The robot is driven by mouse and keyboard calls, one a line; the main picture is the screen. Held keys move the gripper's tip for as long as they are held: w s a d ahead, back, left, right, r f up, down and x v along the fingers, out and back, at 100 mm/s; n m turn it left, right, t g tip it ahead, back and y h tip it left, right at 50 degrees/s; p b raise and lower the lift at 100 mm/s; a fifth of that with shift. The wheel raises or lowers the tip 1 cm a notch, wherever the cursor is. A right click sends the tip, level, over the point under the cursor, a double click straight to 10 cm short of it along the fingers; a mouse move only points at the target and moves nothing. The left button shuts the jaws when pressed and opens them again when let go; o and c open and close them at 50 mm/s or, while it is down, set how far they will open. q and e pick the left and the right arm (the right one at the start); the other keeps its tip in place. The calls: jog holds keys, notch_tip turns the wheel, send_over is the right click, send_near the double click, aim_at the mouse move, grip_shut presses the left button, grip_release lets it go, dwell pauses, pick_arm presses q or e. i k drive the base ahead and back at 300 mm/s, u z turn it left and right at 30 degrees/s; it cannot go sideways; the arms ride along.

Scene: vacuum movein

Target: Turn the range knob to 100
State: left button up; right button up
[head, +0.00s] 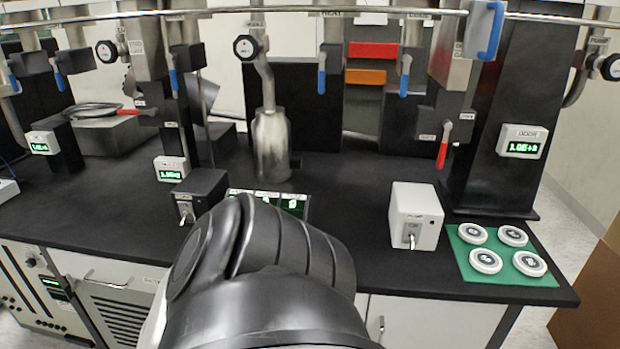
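No knob in the head view is readably marked as the range knob, and I see no readable 100. A small dark knob (31,262) sits on the white panel of the lower-left cabinet, beside a small green-lit display (55,288). A black unit with green digits (293,207) stands on the bench, its lower part hidden behind my arm. A dark, bulky link of my arm fills the bottom middle. Neither of my grippers shows in this view.
On the black bench (345,190) stand a black switch box (203,187), a white switch box (417,208), and a green mat (466,266) with several white discs. Small readouts (521,142) show green digits. A metal rail (380,10) crosses the top, with pipes and blue-handled valves below.

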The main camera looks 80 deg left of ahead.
aim_at(31, 262)
jog(key=u, duration=5.15)
jog(key=i, duration=2.15)
jog(key=z, duration=0.5)
